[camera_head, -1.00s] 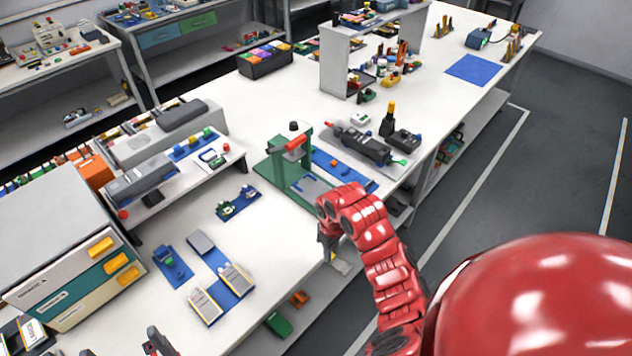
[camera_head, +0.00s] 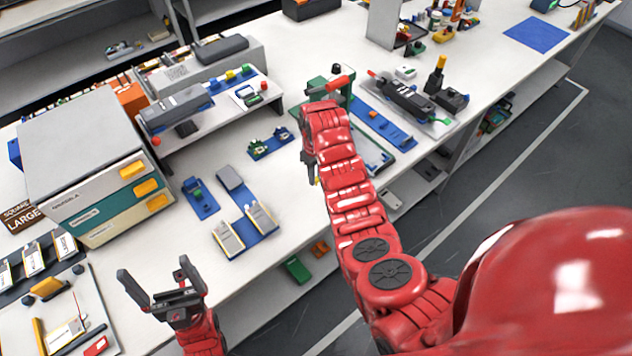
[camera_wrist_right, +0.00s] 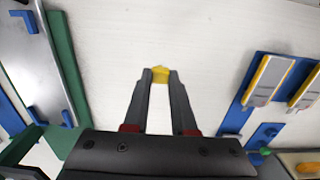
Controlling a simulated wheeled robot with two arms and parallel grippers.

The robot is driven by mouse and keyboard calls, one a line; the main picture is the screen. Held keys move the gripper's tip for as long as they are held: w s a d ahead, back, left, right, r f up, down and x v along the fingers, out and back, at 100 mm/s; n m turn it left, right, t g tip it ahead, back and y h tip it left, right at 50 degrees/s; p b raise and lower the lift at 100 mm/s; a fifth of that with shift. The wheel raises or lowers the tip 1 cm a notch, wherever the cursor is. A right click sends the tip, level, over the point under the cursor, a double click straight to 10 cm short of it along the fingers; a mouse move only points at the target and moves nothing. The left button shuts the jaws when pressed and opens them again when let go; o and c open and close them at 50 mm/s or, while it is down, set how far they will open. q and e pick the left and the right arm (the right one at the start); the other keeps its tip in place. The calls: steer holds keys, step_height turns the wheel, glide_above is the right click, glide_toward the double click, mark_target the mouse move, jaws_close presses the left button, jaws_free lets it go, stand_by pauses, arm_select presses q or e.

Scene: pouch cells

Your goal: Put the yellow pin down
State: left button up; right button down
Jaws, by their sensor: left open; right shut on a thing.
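The yellow pin (camera_wrist_right: 160,74) shows between the fingertips of my right gripper (camera_wrist_right: 158,78) in the right wrist view, over the white table top. My right gripper is shut on it. In the head view my right gripper (camera_head: 313,180) points down beside the green press, and only a small yellow tip shows there. I cannot tell how far the pin is above the table. My left gripper (camera_head: 155,290) is open and empty at the front edge of the table, lower left in the head view.
A blue fixture (camera_head: 257,238) with white-and-yellow pouches stands left of my right gripper. A green press (camera_head: 340,100) stands behind my right arm. A drawer cabinet (camera_head: 95,185) stands at the left. Bare white table (camera_head: 285,195) lies between the fixture and my right gripper.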

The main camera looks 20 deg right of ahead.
mark_target(316, 183)
steer(key=shift+f+p, duration=0.3)
step_height(316, 183, down, 2)
steer(key=shift+f+p, duration=0.25)
steer(key=shift+p, duration=0.35)
steer(key=shift+f, duration=0.2)
steer(key=shift+f, duration=0.1)
steer(key=shift+f, duration=0.15)
steer(key=c, duration=0.7)
jaws_free()
